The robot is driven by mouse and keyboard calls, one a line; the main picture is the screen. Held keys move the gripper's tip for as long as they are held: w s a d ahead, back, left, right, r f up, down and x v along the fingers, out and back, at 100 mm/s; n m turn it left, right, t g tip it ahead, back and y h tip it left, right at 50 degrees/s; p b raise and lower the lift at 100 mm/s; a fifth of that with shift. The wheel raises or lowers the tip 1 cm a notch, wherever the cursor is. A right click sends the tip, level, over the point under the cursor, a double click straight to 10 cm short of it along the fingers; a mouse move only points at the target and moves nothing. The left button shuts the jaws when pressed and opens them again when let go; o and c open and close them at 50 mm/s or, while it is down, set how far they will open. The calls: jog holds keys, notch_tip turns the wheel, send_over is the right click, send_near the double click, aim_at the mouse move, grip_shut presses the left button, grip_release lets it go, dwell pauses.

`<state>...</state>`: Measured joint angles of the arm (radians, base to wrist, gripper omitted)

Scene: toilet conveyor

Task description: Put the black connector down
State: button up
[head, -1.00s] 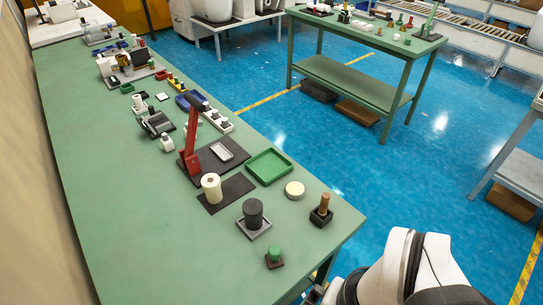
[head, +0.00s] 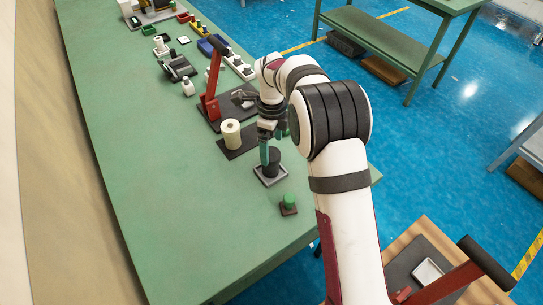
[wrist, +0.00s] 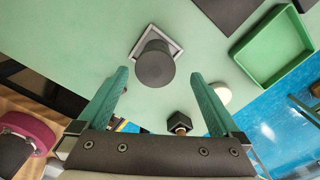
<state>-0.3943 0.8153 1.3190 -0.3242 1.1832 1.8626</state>
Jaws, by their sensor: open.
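A black cylinder (head: 274,160), the likeliest black connector, stands upright on a small square grey tray (head: 263,180) near the table's front end. In the wrist view the same cylinder (wrist: 155,66) shows ahead of my fingers, with the tray's pale rim around its foot. My gripper (head: 268,147) hangs over the table at the cylinder in the head view. In the wrist view my gripper (wrist: 160,76) is open, its two teal fingers wide apart with nothing held between them. The exact height of the fingertips over the cylinder cannot be told.
A green button block (head: 289,203) stands in front of the cylinder. A cream roll (head: 230,134) and red lever (head: 212,85) stand behind it. A green tray (wrist: 274,46) and a black block with wooden peg (wrist: 180,122) lie nearby. The table's left side is clear.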

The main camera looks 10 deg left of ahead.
aim_at(271, 163)
jog(key=f, duration=0.7)
jog(key=shift+s+f, duration=0.25)
jog(key=shift+s, duration=0.1)
jog(key=shift+r, duration=0.1)
grip_shut()
